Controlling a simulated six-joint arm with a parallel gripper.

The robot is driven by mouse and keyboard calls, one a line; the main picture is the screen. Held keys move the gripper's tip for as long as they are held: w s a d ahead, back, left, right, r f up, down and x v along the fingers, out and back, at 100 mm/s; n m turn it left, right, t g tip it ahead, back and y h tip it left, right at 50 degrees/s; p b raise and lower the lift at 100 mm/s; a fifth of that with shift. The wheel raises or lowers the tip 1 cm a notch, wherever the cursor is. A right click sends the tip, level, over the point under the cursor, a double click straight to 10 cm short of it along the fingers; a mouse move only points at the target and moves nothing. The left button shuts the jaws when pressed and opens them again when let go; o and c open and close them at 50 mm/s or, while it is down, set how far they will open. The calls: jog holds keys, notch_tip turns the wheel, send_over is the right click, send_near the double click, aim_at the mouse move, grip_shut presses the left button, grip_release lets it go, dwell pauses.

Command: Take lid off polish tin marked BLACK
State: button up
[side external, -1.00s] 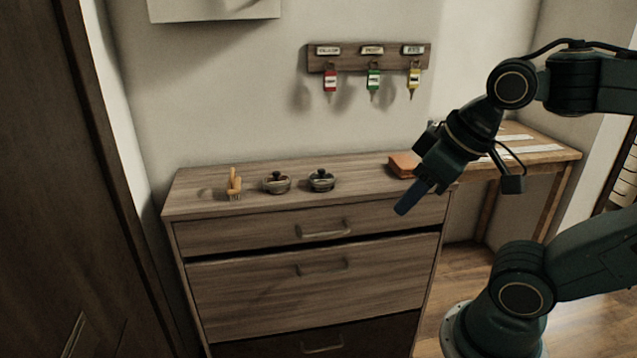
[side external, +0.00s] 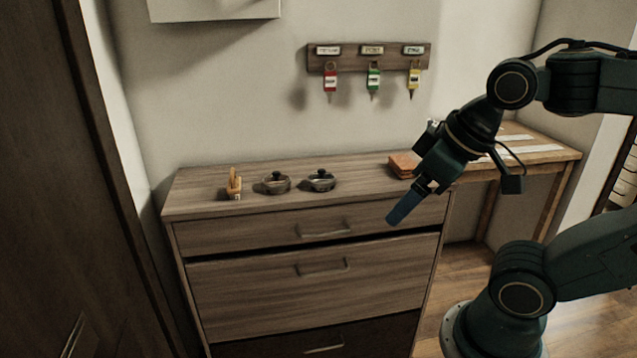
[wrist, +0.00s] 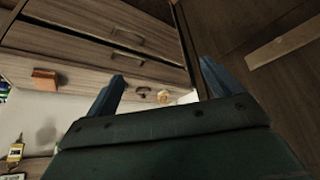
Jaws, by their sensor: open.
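Two small round tins with dark-knobbed lids stand on the dresser top in the side external view, a left tin (side external: 276,184) and a right tin (side external: 321,181). Both lids are on. I cannot read any marking on either tin, so I cannot tell which says BLACK. My gripper (side external: 404,207) is in front of the dresser's right front edge, well to the right of the tins and touching neither. In the wrist view its two blue fingers (wrist: 160,88) stand apart with nothing between them. A dark handle-like shape there partly hides behind the left finger.
A wooden brush-like item (side external: 234,184) stands left of the tins. An orange-brown block (side external: 404,164) lies at the dresser's (side external: 230,206) right end, near my arm. A key rack (side external: 369,57) hangs above. The top between tins and block is clear.

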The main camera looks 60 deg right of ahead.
jog(key=shift+o, duration=0.5)
jog(key=w+d+r+m+g, duration=0.1)
jog(key=w+d+r+m, duration=0.3)
jog(key=w, duration=0.5)
jog(key=m+g, duration=0.5)
jog(key=m, duration=1)
send_over(322, 170)
notch_tip(322, 170, down, 5)
jog(key=shift+r, duration=0.15)
jog(key=shift+f, duration=4.35)
